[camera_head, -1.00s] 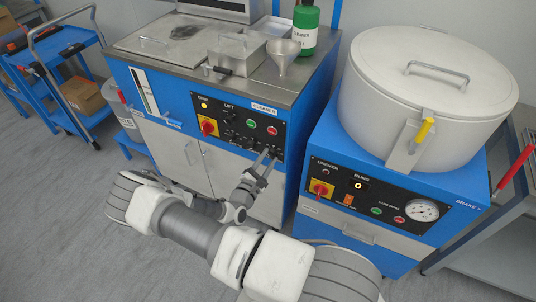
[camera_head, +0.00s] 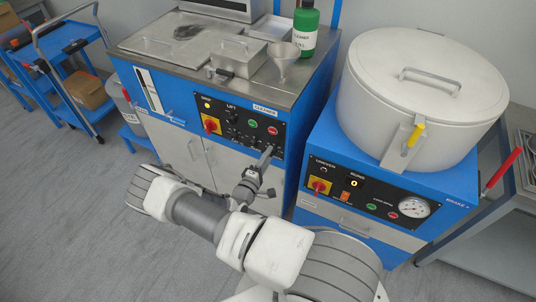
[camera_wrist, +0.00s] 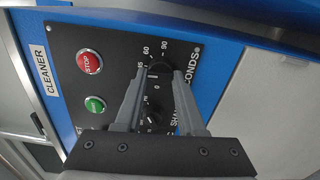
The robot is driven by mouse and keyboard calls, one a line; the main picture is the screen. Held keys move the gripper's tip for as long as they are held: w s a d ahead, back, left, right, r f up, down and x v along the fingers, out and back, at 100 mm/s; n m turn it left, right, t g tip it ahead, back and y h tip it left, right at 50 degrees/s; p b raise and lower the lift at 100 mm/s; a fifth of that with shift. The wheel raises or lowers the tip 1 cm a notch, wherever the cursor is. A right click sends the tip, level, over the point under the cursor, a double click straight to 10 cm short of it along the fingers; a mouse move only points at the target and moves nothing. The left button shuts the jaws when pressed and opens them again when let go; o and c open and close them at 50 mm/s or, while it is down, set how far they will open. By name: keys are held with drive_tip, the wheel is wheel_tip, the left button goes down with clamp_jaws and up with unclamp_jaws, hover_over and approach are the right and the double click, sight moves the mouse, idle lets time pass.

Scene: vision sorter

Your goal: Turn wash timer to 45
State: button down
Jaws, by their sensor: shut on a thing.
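The cleaner's black control panel (camera_head: 238,125) is on the front of the blue cabinet. In the wrist view, a black timer knob (camera_wrist: 158,72) sits on this panel, with a printed scale around it that includes 60 and 90. My gripper (camera_wrist: 160,80) has one finger on each side of this knob and is shut on it. In the head view, my gripper (camera_head: 267,152) is at the lower right of the panel, and the knob is hidden there. The exact setting of the knob cannot be read clearly. The lettering beside the scale is partly covered by a finger.
A red stop button (camera_wrist: 89,62) and a green button (camera_wrist: 95,104) are near the fingers. A red and yellow switch (camera_head: 210,124) is further left. A round lidded machine (camera_head: 422,90) with its own panel stands to the right. Open floor lies to the left.

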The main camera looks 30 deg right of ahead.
drive_tip(key=shift+m, duration=0.4)
drive_tip(key=c, duration=0.5)
unclamp_jaws()
drive_tip(key=v, duration=1.7)
drive_tip(key=shift+s+a, duration=0.15)
drive_tip(key=shift+s, duration=0.05)
